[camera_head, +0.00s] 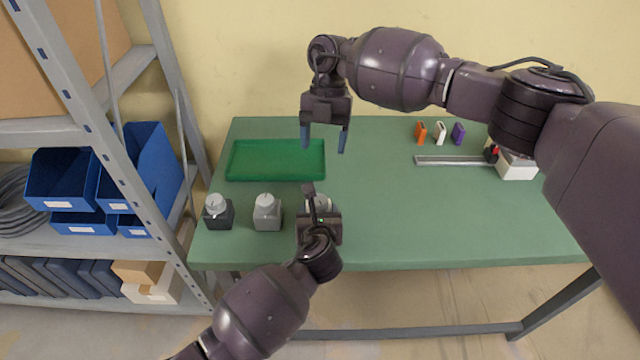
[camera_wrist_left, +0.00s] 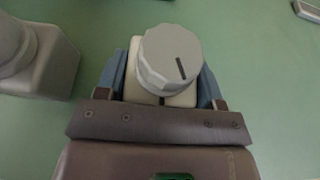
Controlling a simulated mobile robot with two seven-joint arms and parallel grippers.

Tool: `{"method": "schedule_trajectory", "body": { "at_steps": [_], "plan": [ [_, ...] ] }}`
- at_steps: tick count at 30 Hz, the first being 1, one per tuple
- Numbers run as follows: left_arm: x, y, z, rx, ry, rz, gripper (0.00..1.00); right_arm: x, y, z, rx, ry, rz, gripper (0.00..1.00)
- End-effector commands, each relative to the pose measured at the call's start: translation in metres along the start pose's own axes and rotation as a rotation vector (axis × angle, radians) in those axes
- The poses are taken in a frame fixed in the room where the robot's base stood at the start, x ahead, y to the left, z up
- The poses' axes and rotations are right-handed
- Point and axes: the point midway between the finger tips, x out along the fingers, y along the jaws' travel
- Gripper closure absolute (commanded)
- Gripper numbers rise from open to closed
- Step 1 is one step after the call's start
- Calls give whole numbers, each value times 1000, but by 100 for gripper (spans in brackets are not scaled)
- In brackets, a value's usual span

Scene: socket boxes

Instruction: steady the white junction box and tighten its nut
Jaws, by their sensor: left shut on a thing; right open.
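The white junction box (camera_wrist_left: 182,98) stands upright on the green table, with its round grey nut (camera_wrist_left: 170,58) on top; a dark mark line runs on the nut's face. My left gripper (camera_wrist_left: 163,85) is shut on the box, one blue finger on each side below the nut. In the head view the left gripper (camera_head: 320,215) covers most of the box, and part of the nut (camera_head: 320,203) shows. My right gripper (camera_head: 325,138) is open and empty, fingers pointing down, above the table behind the box.
A grey box (camera_head: 267,217) and a black box (camera_head: 217,215), each with a nut, stand left of the white one. A green tray (camera_head: 277,176) lies behind them. Orange, white and purple pieces (camera_head: 458,134) and a rail (camera_head: 450,160) are at right. The table's middle right is clear.

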Motion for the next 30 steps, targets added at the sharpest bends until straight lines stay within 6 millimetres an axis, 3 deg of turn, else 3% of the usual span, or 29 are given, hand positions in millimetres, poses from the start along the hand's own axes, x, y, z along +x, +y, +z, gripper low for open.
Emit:
{"method": "schedule_trajectory", "body": {
  "at_steps": [7, 21, 30],
  "plan": [
    [0, 0, 0, 0, 0, 0, 67, 14, -1, 0, 2, 1, 0, 33],
    [0, 0, 0, 0, 0, 0, 67, 92, -1, 0, 3, 2, 0, 33],
    [0, 0, 0, 0, 0, 0, 67, 118, -1, 0, 3, 0, 0, 33]
  ]
}}
